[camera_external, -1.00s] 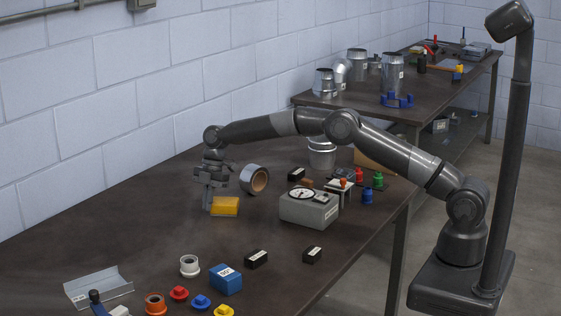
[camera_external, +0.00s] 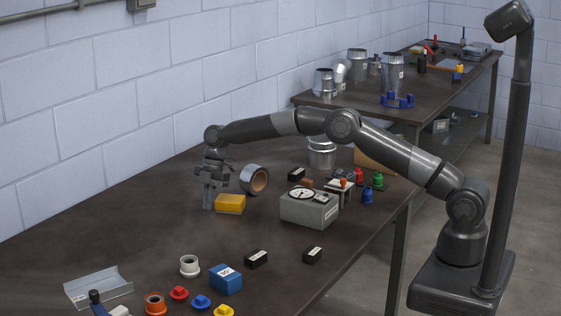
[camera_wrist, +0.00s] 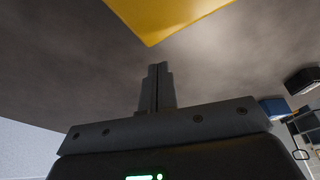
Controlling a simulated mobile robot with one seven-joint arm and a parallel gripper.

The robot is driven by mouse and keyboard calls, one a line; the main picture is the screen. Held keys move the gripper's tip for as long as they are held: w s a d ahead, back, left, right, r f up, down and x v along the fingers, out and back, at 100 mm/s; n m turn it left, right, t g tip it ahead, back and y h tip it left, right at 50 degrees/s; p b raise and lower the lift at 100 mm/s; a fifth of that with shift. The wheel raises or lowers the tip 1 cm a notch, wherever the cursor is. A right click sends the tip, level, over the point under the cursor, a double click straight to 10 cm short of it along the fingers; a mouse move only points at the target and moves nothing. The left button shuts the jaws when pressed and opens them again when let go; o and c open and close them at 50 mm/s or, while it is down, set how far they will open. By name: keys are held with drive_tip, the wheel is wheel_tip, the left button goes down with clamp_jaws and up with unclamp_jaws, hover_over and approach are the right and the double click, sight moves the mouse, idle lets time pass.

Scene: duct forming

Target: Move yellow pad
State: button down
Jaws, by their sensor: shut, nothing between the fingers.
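The yellow pad (camera_external: 230,204) lies flat on the dark table (camera_external: 150,220), just right of my gripper (camera_external: 208,208) in the external view. My gripper points down with its fingertips low, close to the table top. Its fingers are shut with nothing between them. In the wrist view the yellow pad (camera_wrist: 170,15) fills the top middle, just beyond the shut fingers (camera_wrist: 157,68). I cannot tell whether the fingers touch the pad.
A blue box (camera_external: 225,279), black boxes (camera_external: 256,259) and a white ring (camera_external: 189,265) lie nearer. The table left of the gripper is clear.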

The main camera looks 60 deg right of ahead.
drive_tip(key=s+d+r+m+t+h, duration=0.15)
drive_tip(key=s+r, duration=0.25)
drive_tip(key=r, duration=0.7)
drive_tip(key=s+d+r+m, duration=0.2)
drive_tip(key=s+d+r, duration=0.15)
drive_tip(key=r, duration=0.75)
drive_tip(key=s+d+r+m+t+h, duration=0.1)
drive_tip(key=s+d+r+m, duration=0.2)
drive_tip(key=s, duration=0.4)
drive_tip(key=s+d+r+m+t, duration=0.1)
drive_tip(key=s+d+r+m, duration=0.1)
drive_tip(key=s+r, duration=0.45)
drive_tip(key=s+d+f+m+t, duration=0.1)
drive_tip(key=s+d+m, duration=0.2)
drive_tip(key=s, duration=0.6)
drive_tip(key=s+d+f+m, duration=0.15)
drive_tip(key=s+d, duration=0.25)
drive_tip(key=s, duration=0.4)
drive_tip(key=s+d+f+m, duration=0.2)
drive_tip(key=s+f, duration=0.1)
drive_tip(key=s, duration=0.4)
drive_tip(key=s+d+f+m+t+h, duration=0.1)
drive_tip(key=s+f+m, duration=0.2)
drive_tip(key=s, duration=0.4)
drive_tip(key=shift+s+d+f+m, duration=0.3)
drive_tip(key=shift+s+d, duration=0.05)
drive_tip(key=shift+d, duration=0.05)
drive_tip(key=c, duration=2.2)
unclamp_jaws()
